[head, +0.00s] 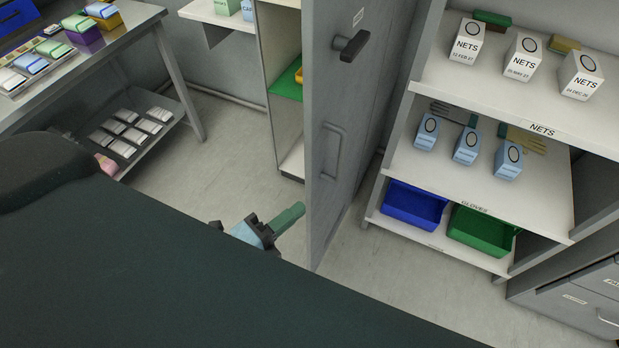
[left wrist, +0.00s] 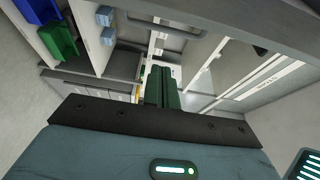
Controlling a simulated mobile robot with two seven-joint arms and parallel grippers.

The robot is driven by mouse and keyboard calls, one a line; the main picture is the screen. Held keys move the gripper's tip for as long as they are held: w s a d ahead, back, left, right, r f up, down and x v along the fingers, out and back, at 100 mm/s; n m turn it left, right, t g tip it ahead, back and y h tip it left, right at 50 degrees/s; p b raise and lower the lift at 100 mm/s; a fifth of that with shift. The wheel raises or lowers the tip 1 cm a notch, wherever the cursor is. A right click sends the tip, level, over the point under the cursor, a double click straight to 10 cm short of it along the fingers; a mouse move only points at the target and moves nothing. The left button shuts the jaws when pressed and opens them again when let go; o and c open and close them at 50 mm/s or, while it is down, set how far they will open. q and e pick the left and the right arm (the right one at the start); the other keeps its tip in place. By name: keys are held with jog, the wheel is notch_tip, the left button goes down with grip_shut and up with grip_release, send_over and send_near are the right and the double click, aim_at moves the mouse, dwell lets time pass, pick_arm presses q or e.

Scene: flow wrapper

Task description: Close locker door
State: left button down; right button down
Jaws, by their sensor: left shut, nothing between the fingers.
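The locker door (head: 345,130) stands open in the head view, a tall grey panel with a black knob (head: 350,45) and a grey bar handle (head: 332,150). The pale locker (head: 277,40) behind it shows its open inside to the left of the door. My left gripper (head: 301,209) has green fingers pressed together, empty, low beside the door's near left edge. I cannot tell whether the fingertips touch the door. In the left wrist view the shut green fingers (left wrist: 162,80) point ahead, with a grey handle bar (left wrist: 165,27) beyond them. My right gripper is not in view.
A shelf unit (head: 420,165) with white and blue boxes, a blue bin (head: 413,204) and a green bin (head: 482,230) stands right of the door. A metal table (head: 110,45) is at the left. Open floor (head: 225,165) lies between table and locker.

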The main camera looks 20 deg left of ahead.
aim_at(310, 176)
pick_arm(q)
jog(key=w+p, duration=0.2)
jog(key=w, duration=0.7)
jog(key=shift+w, duration=0.1)
jog(key=shift+a, duration=0.15)
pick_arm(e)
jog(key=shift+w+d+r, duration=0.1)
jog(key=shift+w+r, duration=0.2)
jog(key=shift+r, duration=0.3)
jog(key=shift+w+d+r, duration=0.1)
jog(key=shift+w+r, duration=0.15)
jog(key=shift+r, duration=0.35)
pick_arm(q)
jog(key=shift+a, duration=0.1)
